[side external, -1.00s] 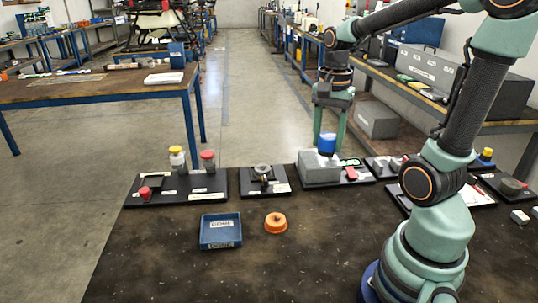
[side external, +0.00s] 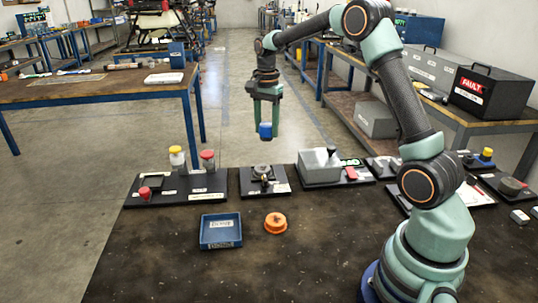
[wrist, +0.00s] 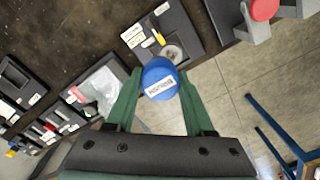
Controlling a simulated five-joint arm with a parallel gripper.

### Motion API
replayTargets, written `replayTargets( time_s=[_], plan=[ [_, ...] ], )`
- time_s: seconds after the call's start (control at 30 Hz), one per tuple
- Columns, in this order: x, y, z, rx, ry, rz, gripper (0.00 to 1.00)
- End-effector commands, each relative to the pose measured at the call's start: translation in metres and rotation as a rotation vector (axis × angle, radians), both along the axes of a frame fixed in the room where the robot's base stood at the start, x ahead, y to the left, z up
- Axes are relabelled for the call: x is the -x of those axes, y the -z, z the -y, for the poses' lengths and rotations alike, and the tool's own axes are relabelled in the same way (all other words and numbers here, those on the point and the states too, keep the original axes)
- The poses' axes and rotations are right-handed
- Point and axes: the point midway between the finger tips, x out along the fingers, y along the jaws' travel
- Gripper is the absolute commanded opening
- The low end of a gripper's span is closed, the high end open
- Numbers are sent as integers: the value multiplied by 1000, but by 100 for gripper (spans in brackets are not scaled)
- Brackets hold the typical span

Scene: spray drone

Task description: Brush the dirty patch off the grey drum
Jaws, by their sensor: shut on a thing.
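My gripper (side external: 265,125) is shut on a blue round-topped piece (wrist: 159,79) with a white label, perhaps the brush. It also shows in the side view (side external: 265,131), held in the air above and behind the small black board (side external: 276,189). A grey round part (side external: 262,170) sits on that board, perhaps the drum; it shows in the wrist view (wrist: 173,53) just beyond the blue piece, which seems apart from it. I cannot make out a dirty patch. A dark grey round part (side external: 513,186) stands on a board at far right.
A grey box (side external: 318,176) stands right of the small board. A blue tray (side external: 220,243) and an orange ring-shaped part (side external: 276,223) lie in front.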

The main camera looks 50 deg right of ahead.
Motion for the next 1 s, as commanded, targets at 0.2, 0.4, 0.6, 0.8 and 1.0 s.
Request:
replayTargets(
  time_s=[0.2,0.4,0.6,0.8,1.0],
  plan=[
    [-36,28,-3,-1,-1,-2,9],
    [-48,40,-5,-1,0,-1,9],
    [-49,47,-5,0,1,0,9],
    [-49,64,-5,-1,1,-1,9],
    [-49,82,-5,-1,1,-3,9]
  ],
)
